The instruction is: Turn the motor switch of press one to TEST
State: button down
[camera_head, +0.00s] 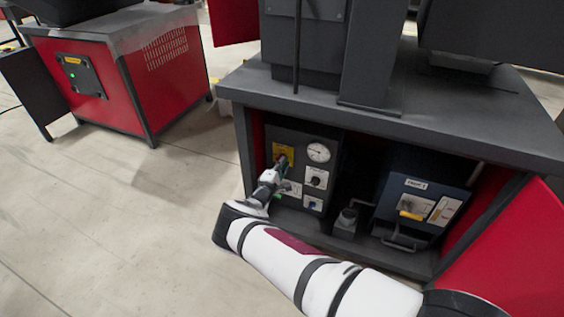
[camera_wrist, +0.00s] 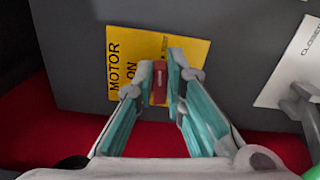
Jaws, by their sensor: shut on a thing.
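The motor switch is a red handle (camera_wrist: 159,82) on a yellow plate (camera_wrist: 125,50) in the wrist view. The plate's readable words are MOTOR and ON; its right part is partly hidden by a finger. My gripper (camera_wrist: 160,88) is shut on the red handle, one finger on each side. The handle stands upright in the wrist picture. In the head view my gripper (camera_head: 284,160) reaches the yellow plate (camera_head: 277,150) on the dark control panel (camera_head: 291,139) inside the press's open cabinet, and hides most of the switch.
A round gauge (camera_head: 318,152) and another switch plate (camera_head: 316,179) sit right of my gripper. A blue-grey unit (camera_head: 420,193) stands further right in the cabinet. An open red door (camera_head: 515,245) is at the lower right. Another red machine (camera_head: 170,85) stands left across clear floor.

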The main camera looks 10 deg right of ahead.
jog(key=shift+f+m, duration=0.15)
jog(key=shift+m, duration=0.65)
jog(key=c, duration=1.6)
grip_release()
jog(key=shift+c, duration=0.2)
jog(key=v, duration=1.2)
